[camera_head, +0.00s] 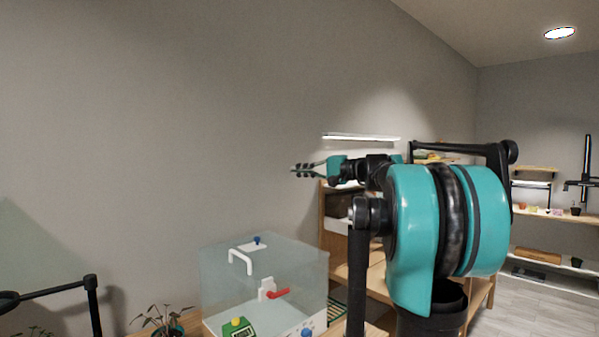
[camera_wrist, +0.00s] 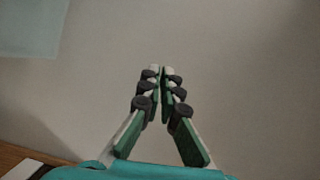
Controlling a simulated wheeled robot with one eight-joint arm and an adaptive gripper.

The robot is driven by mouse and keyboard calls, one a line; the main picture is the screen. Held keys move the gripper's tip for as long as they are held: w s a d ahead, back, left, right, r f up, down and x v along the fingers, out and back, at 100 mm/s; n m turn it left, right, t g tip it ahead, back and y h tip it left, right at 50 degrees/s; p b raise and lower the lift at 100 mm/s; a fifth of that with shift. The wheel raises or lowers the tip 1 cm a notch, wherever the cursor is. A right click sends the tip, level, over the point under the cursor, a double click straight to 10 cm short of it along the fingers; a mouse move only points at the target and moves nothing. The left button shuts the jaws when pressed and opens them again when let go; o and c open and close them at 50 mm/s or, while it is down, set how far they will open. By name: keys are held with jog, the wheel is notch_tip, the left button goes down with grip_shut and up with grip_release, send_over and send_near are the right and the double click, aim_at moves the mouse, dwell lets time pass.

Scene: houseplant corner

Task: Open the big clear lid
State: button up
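The big clear lid (camera_head: 285,248) lies flat as the top of a clear box (camera_head: 225,290) at the lower middle of the head view. It bears a white arched handle (camera_head: 240,260) and a small blue knob (camera_head: 257,240). My gripper (camera_head: 293,169) is up in the air above and to the right of the lid, apart from it, pointing left. In the wrist view my gripper (camera_wrist: 161,70) has its fingertips almost together with nothing between them. The lid does not show clearly in the wrist view.
A red-handled part (camera_head: 277,293) and a green-yellow device (camera_head: 237,328) are at the box. A potted plant (camera_head: 165,320) stands to its left. A wooden shelf (camera_head: 345,272) stands behind at the right.

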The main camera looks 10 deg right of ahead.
jog(key=o, duration=0.5)
jog(key=shift+o, duration=0.2)
jog(key=v, duration=1.2)
jog(key=shift+c, duration=0.5)
